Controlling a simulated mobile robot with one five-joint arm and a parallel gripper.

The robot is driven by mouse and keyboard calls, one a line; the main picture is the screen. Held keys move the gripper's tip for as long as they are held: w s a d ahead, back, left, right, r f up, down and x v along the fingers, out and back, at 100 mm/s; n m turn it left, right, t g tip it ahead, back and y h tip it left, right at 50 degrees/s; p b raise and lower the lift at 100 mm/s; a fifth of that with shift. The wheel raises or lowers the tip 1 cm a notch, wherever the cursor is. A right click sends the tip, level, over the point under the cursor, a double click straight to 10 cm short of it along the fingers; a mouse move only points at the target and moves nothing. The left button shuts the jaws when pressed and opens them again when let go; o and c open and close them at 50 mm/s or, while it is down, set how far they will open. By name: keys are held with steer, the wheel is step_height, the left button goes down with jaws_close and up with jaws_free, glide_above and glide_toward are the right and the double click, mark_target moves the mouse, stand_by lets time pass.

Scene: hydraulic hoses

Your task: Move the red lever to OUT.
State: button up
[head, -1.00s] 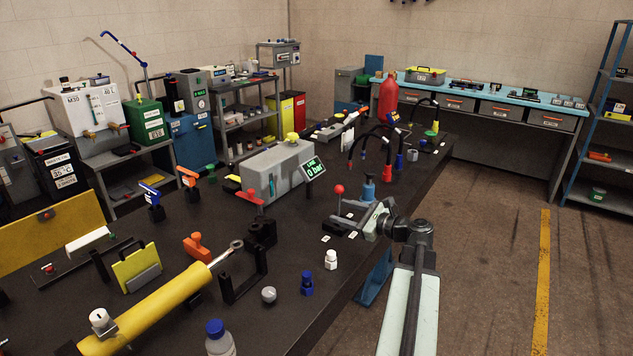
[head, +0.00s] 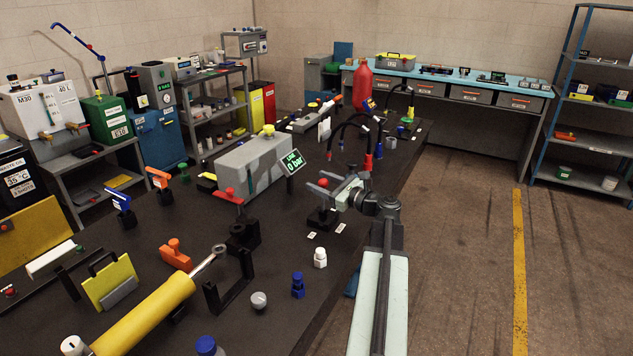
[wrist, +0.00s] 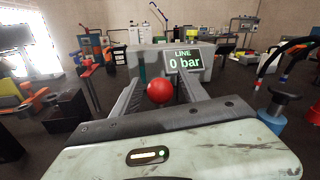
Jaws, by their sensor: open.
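The red lever's ball knob (head: 323,182) stands above a dark base (head: 322,219) near the bench's right edge. In the wrist view the red ball (wrist: 160,91) sits between the two grey fingers of my gripper (wrist: 162,82), with gaps visible at its sides. My gripper (head: 325,184) is open around the knob in the head view, and I cannot tell whether it touches it. The lever's rod is mostly hidden by the gripper. Two small white labels (head: 311,235) lie beside the base; their writing is too small to read.
A grey box (head: 250,165) with a display reading "LINE 0 bar" (head: 293,162) stands behind the lever. Black hoses (head: 352,125) with red and blue ends stand beyond it.

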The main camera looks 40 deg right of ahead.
steer(key=shift+w, duration=0.7)
steer(key=shift+c, duration=0.3)
jaws_close()
stand_by(0.4)
